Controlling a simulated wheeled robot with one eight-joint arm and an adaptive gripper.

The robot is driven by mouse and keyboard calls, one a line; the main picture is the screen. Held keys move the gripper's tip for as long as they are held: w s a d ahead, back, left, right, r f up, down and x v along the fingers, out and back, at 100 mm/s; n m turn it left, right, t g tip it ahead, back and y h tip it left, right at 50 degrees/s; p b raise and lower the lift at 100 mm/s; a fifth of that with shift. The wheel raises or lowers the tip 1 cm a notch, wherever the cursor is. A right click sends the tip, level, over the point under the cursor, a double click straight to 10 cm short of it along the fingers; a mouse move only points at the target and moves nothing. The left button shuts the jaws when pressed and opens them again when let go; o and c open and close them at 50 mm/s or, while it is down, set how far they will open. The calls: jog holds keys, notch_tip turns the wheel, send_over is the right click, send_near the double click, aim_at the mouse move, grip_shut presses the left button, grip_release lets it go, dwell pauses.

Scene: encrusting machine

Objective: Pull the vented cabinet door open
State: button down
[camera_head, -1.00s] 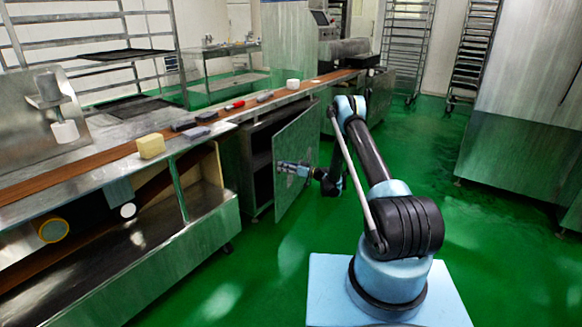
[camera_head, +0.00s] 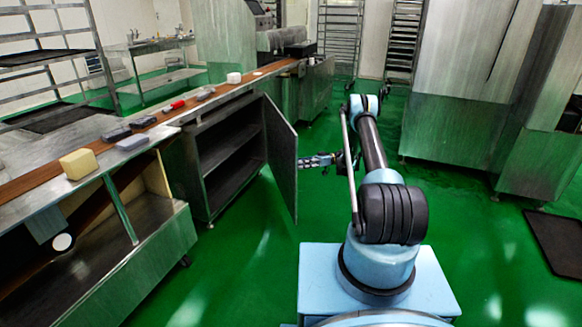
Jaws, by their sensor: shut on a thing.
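The vented cabinet door (camera_head: 280,150) stands wide open, swung out from the far side of the cabinet opening. Its inner face shows as a dark grey panel seen at a slant; its outer face and any vents or handle are turned away from view. My gripper (camera_head: 306,162) is at the door's free side, on the outer face, about mid-height. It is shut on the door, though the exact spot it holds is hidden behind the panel. The cabinet (camera_head: 218,150) is open to view, with a shelf and a dark, empty-looking interior.
A long counter with a brown belt (camera_head: 140,138) runs above the cabinet, bearing a yellow block (camera_head: 79,164), grey blocks (camera_head: 132,142) and a white piece (camera_head: 234,78). Steel machines (camera_head: 450,100) stand at the right. Green floor is clear around my base. A dark mat (camera_head: 556,240) lies far right.

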jog(key=shift+w+d+g, duration=0.2)
jog(key=shift+d+g, duration=0.1)
jog(key=shift+d, duration=0.35)
jog(key=c, duration=1.2)
grip_release()
jog(key=shift+a+f, duration=0.1)
jog(key=shift+a, duration=0.05)
jog(key=shift+o, duration=0.2)
notch_tip(320, 180, up, 10)
